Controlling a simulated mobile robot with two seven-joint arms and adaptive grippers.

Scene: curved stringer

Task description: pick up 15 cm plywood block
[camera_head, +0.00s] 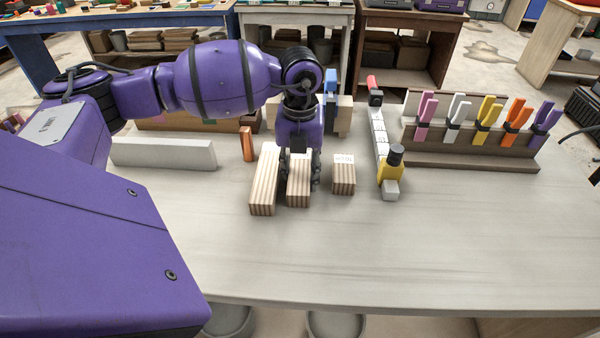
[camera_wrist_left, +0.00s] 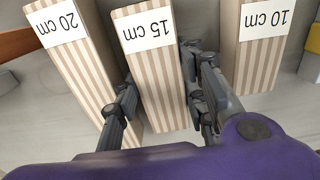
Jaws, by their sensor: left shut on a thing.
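The 15 cm plywood block (camera_head: 298,192) is a striped, light wooden block in the middle of a row of three on the table. Its white "15 cm" label shows in the left wrist view (camera_wrist_left: 148,28). My left gripper (camera_head: 300,172) reaches down over it, with one finger on each side, shut on the block. The block appears to rest on the table; any small gap below it cannot be seen. The longer 20 cm block (camera_head: 264,182) stands close on the left, and the shorter 10 cm block (camera_head: 343,175) stands to the right. My right gripper is not in view.
The table (camera_head: 400,250) is clear in front.

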